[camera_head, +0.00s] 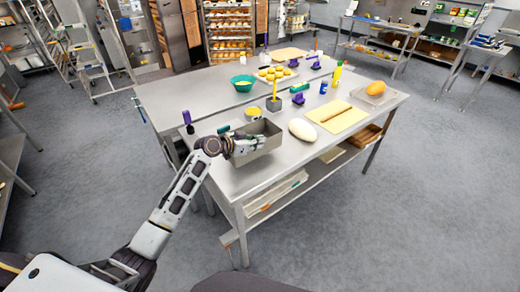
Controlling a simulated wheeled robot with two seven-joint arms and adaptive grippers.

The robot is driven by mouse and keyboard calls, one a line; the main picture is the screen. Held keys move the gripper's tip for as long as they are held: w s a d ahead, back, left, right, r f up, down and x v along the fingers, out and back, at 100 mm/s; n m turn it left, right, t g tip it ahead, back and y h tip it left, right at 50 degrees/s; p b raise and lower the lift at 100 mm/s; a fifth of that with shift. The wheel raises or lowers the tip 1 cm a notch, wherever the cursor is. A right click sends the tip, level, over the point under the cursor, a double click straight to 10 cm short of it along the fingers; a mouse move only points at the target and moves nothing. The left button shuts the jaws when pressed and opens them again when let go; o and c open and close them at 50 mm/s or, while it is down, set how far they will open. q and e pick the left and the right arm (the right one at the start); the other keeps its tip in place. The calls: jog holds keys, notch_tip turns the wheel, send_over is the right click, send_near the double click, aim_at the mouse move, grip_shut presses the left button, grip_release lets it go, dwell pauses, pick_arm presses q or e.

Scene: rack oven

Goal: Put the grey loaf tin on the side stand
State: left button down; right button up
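The grey loaf tin (268,143) is at the near left part of the steel worktable (230,186), open side up. My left gripper (243,146) is at the tin's left end, with its fingers at the wall and rim. The view is too small to tell whether the fingers are closed on the wall. I cannot tell whether the tin's base touches the tabletop. My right gripper is not in view. I cannot make out for sure which piece is the side stand.
Right of the tin lie a pale dough loaf (302,130) and a yellow board (350,121) with a rolling pin. Behind it are a yellow bowl (252,113) and a teal bowl (243,84). Another steel table (8,158) shows at the left edge. The floor between is clear.

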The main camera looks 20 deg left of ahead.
aim_at(254, 152)
pick_arm(q)
jog(key=shift+f, duration=0.25)
jog(key=shift+f, duration=0.1)
jog(key=shift+f, duration=1.8)
jog(key=shift+f, duration=0.15)
jog(key=c, duration=1.6)
grip_release()
jog(key=shift+c, duration=0.2)
jog(key=shift+s, duration=0.1)
jog(key=shift+v, duration=1)
jog(key=b+v, duration=0.1)
jog(key=v, duration=0.9)
